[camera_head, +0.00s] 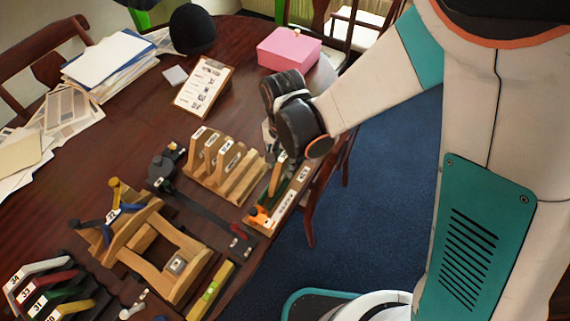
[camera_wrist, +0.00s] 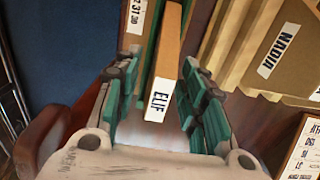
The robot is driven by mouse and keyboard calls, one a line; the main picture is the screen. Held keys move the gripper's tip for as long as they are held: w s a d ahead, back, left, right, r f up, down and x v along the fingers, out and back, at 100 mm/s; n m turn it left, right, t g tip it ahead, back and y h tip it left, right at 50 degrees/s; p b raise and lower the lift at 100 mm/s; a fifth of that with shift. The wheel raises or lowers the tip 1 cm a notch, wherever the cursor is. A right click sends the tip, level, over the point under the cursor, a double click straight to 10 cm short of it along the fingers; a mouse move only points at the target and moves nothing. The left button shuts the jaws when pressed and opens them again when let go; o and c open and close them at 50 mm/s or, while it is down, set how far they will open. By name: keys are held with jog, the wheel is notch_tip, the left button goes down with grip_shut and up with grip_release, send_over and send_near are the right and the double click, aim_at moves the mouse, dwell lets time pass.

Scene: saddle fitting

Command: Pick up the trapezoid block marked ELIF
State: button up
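The block marked ELIF (camera_wrist: 157,100) shows in the wrist view as a long tan wooden piece, with its white name label facing the camera. My gripper (camera_wrist: 159,62) is open, with one teal-padded finger on each side of the block and a visible gap at the left. In the head view, my gripper (camera_head: 276,152) is over the far end of a narrow wooden tray with a green inside (camera_head: 288,200). A tan piece (camera_head: 275,180) stands there just below the fingers; its label cannot be read in that view.
A wooden rack of labelled blocks (camera_head: 222,172) stands left of my gripper; a block marked NADIA (camera_wrist: 279,50) shows in the wrist view. An orange tool (camera_head: 260,217) lies at the tray's near end.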

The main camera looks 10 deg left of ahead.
notch_tip(320, 180, down, 3)
jog(key=shift+r+b, duration=0.15)
jog(key=shift+b, duration=0.2)
jog(key=shift+c, duration=0.3)
grip_shut()
jog(key=shift+r, duration=0.15)
